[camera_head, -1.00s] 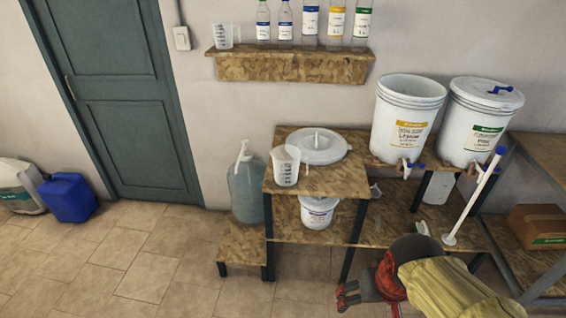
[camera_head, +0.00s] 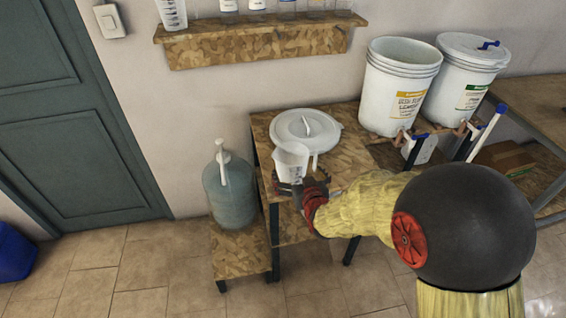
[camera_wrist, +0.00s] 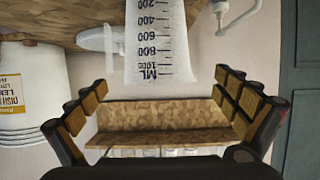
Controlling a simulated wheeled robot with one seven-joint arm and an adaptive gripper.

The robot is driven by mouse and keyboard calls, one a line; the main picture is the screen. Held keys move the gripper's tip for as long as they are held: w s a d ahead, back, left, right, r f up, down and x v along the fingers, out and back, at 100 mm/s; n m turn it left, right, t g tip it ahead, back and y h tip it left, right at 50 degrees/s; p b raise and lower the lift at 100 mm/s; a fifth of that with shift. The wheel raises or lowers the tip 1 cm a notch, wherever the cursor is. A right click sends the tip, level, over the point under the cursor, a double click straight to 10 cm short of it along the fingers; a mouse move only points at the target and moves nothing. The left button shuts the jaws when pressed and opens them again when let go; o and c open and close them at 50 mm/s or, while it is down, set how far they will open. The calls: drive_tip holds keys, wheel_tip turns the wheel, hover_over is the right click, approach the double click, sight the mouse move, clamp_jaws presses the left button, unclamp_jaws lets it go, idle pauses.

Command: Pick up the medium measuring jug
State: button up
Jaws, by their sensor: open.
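A translucent white measuring jug (camera_head: 291,162) stands upright near the front left of the wooden stand (camera_head: 350,148). In the wrist view my gripper (camera_wrist: 161,82) is open, fingers spread wider than the jug, with the jug centred at the tips. I cannot tell whether the fingers reach around it.
A round white lid (camera_head: 306,130) lies just behind the jug. A pump bottle (camera_head: 229,188) stands on a lower step to the left. White drums (camera_head: 398,85) with taps stand at right. A shelf (camera_head: 255,45) on the wall holds another jug (camera_head: 172,12) and bottles.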

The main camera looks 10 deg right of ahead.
drive_tip(key=shift+w+d+r+t, duration=0.1)
drive_tip(key=shift+r+t, duration=0.2)
drive_tip(key=shift+r, duration=0.35)
drive_tip(key=shift+w+r, duration=0.15)
drive_tip(key=shift+w, duration=0.05)
drive_tip(key=shift+b+x, duration=0.35)
drive_tip(key=shift+x, duration=0.65)
drive_tip(key=x, duration=0.1)
drive_tip(key=b+x, duration=0.1)
drive_tip(key=x, duration=0.1)
drive_tip(key=r+b+x, duration=0.1)
drive_tip(key=x, duration=0.1)
drive_tip(key=shift+w+d+f, duration=0.1)
drive_tip(key=shift+w+d, duration=0.05)
drive_tip(key=shift+w, duration=0.2)
drive_tip(key=shift+c, duration=0.7)
drive_tip(key=c, duration=1.3)
